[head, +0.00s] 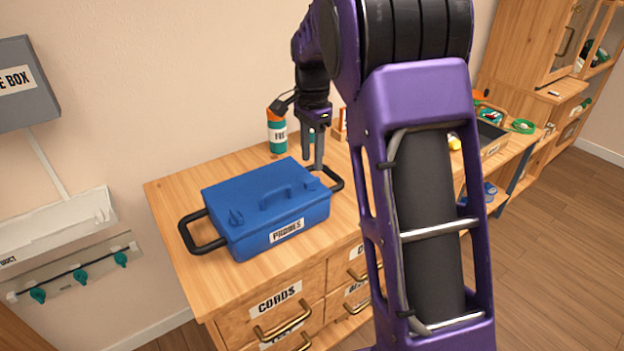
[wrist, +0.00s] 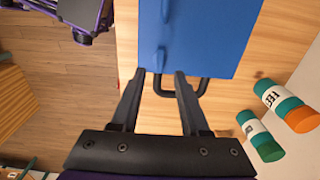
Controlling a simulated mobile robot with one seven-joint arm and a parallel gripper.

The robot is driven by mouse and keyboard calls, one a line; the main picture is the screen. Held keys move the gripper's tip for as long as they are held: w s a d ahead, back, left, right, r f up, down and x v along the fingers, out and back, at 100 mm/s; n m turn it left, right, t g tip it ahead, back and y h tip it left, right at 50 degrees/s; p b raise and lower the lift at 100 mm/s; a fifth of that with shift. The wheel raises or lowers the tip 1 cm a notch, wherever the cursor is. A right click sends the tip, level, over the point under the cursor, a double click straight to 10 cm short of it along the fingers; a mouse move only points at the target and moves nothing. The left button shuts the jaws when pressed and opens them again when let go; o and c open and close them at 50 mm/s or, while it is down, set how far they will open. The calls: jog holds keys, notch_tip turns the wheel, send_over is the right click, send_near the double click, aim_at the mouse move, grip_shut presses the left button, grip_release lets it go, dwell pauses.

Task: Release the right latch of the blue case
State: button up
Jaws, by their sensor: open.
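The blue case (head: 262,215), labelled PROBES, sits on the wooden cabinet top. In the wrist view the fingertips (wrist: 157,74) lie just short of the case's edge (wrist: 215,40). A small blue raised part, seemingly the right latch (wrist: 158,60), lies just beyond the gap between them.
The black right-end loop handle (wrist: 203,86) passes close to my fingers. A green bottle with an orange cap (head: 277,132) stands behind the case, and two bottles show in the wrist view (wrist: 285,105). Bare wood lies left of the case.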

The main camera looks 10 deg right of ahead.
aim_at(312, 180)
notch_tip(312, 180, down, 6)
jog(key=shift+b, duration=0.4)
grip_shut()
